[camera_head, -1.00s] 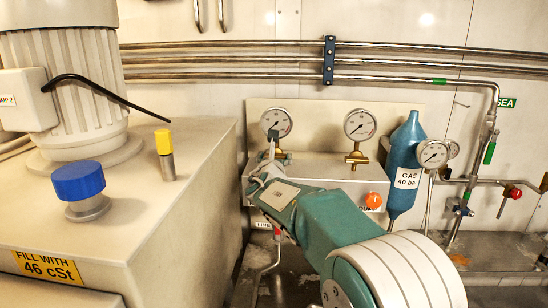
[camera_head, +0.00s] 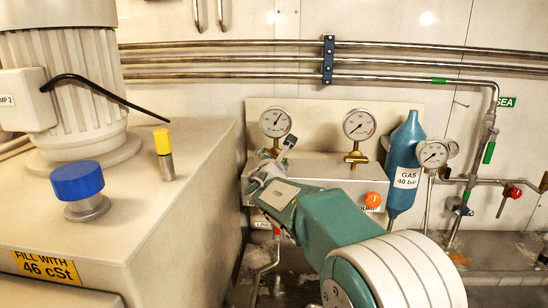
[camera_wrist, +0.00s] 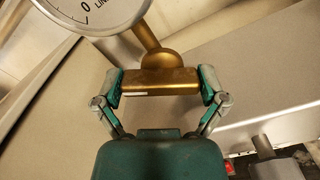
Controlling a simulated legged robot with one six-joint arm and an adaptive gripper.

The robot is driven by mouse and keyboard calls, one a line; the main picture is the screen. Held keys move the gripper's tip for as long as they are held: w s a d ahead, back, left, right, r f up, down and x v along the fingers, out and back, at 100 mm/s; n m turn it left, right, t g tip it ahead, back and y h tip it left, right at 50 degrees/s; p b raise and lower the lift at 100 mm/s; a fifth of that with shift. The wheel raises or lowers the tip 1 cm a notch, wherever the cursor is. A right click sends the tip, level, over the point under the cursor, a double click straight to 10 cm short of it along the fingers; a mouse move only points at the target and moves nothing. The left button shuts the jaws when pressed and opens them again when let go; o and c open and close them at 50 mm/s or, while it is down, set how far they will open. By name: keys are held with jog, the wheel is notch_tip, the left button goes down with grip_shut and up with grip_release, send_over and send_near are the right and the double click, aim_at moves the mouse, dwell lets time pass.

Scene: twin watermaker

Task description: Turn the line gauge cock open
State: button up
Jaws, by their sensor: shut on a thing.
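The line gauge (camera_head: 275,122) is a round white dial on the left of the gauge panel. Its lower part, with a "0" and part of its lettering, shows at the top left of the wrist view (camera_wrist: 90,15). Below it is the brass line gauge cock (camera_wrist: 160,82), with a rounded boss and a flat bar across. My gripper (camera_head: 273,160) is at the cock. In the wrist view its two green-padded fingers press on both ends of the brass bar. In the head view my gripper and arm hide most of the cock.
A second gauge (camera_head: 360,124) with its brass cock stands to the right, then the blue gas bottle (camera_head: 405,160) and an orange knob (camera_head: 373,200). The beige tank (camera_head: 190,215) with a blue cap (camera_head: 78,182) fills the left. Pipes (camera_head: 230,62) run above.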

jog(key=m, duration=0.6)
jog(key=shift+d+f+m, duration=0.1)
jog(key=shift+m, duration=0.2)
dwell(0.4)
jog(key=o, duration=0.8)
jog(key=s, duration=1.2)
jog(key=shift+a+f, duration=0.1)
jog(key=shift+a, duration=0.15)
